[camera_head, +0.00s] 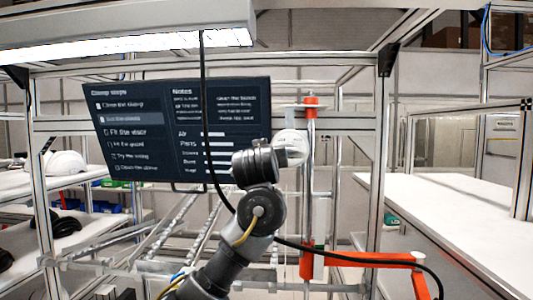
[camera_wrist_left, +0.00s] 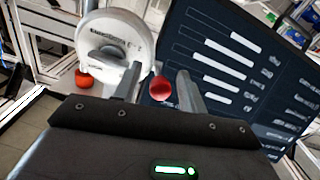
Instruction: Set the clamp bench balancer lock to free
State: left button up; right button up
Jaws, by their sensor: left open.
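The balancer (camera_wrist_left: 118,35) is a white round housing with printed text, at the upper left of the left wrist view. A red ball knob (camera_wrist_left: 162,88), probably its lock, sits to the lower right of the housing. My left gripper (camera_wrist_left: 160,71) is open, its two fingers on either side of the knob in the picture; whether either finger touches it I cannot tell. In the head view a pale rounded part, probably the balancer (camera_head: 291,137), shows behind my left arm's wrist. That wrist hides the knob and fingers there. My right gripper is not in view.
A dark screen (camera_head: 140,100) hangs behind my arm, close to the gripper's right in the wrist view. An upright post (camera_head: 310,150) carries orange clamp parts (camera_head: 350,259). A black cable (camera_head: 204,100) hangs in front. A white bench (camera_head: 460,215) stands right, largely clear.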

pick_arm(q)
grip_shut()
jog(key=shift+f+b, duration=0.25)
jog(key=shift+b, duration=0.2)
jog(key=f+t+b, duration=0.1)
jog(key=t+b, duration=0.1)
jog(key=b, duration=0.1)
jog(key=w+f+t+b, duration=0.1)
jog(key=t+b, duration=0.2)
jog(key=b, duration=0.1)
jog(key=shift+w+f+t, duration=0.15)
jog(key=shift+t, duration=0.15)
grip_release()
jog(key=shift+b, duration=0.3)
